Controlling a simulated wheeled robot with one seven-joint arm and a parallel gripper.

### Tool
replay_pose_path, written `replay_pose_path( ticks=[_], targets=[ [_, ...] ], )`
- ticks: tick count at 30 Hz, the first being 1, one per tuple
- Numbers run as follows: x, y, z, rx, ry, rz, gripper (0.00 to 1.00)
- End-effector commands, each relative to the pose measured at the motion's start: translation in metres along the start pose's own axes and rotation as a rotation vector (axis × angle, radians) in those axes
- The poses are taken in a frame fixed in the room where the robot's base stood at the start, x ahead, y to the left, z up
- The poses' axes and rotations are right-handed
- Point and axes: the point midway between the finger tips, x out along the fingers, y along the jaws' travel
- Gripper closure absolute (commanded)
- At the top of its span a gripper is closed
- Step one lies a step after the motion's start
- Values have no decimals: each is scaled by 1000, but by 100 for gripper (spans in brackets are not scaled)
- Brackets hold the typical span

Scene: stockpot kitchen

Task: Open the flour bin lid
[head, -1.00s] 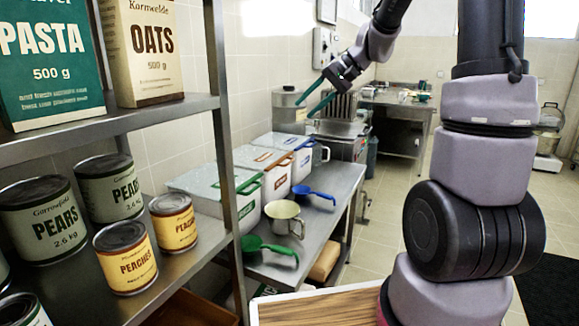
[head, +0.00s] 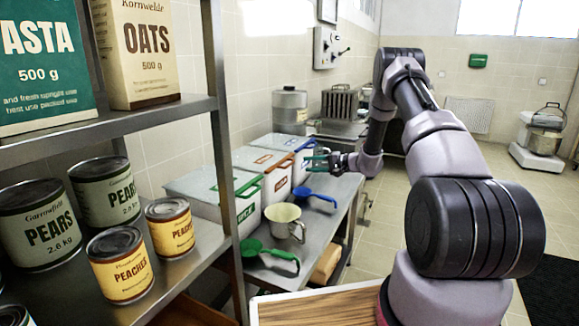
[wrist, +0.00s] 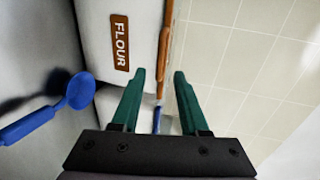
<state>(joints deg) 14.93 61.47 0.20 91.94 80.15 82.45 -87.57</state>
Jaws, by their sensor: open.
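The flour bin (head: 277,186) is the middle of three white lidded bins in a row on the steel bench. Its lid (head: 262,159) lies shut, with an orange handle (head: 279,161) along the front edge. In the wrist view its brown FLOUR label (wrist: 120,43) and orange handle (wrist: 165,45) show sideways. My gripper (head: 317,161) is open and empty, with green fingers, in front of the bins at about lid height. In the wrist view the gripper (wrist: 159,82) has the orange handle ahead, roughly between its fingertips; I see no contact.
A green-handled bin (head: 246,211) stands nearer and a blue-handled bin (head: 301,165) farther. A shelf (head: 190,106) with cans and boxes stands at left.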

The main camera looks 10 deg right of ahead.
Motion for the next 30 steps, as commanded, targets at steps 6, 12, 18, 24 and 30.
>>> replay_pose_path(
  ticks=[6,12,18,24,30],
  targets=[
    [42,0,2,-2,-6,1,56],
    [76,0,2,-3,-5,2,56],
    [94,0,2,0,-4,2,56],
    [98,0,1,0,-3,2,56],
    [97,-1,2,0,-3,2,83]
  ],
)
